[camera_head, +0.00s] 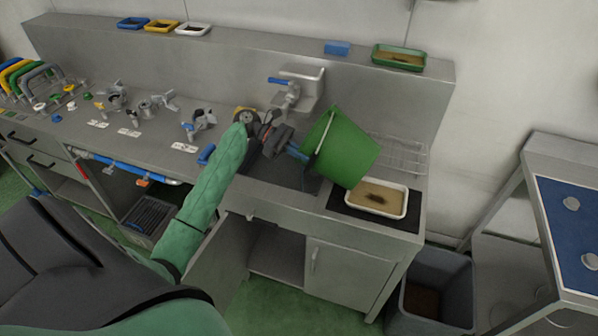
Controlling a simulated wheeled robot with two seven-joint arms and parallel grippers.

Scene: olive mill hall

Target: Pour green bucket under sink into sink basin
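The green bucket (348,150) is raised over the right part of the sink and is clearly tilted. A thin handle shows along its left side. My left gripper (296,150) is at the bucket's left side and appears shut on its handle or rim; the fingertips are partly hidden. The dark sink basin (262,172) lies below the gripper, partly covered by my arm and the bucket. I cannot see inside the bucket or any liquid leaving it. My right gripper is not in view.
A faucet (288,92) stands behind the basin. A white tray with brown contents (405,206) sits right of the bucket on a dark mat. The cupboard (275,254) below stands open. Valve parts (150,105) fill the left counter. A grey bin (440,270) stands at lower right.

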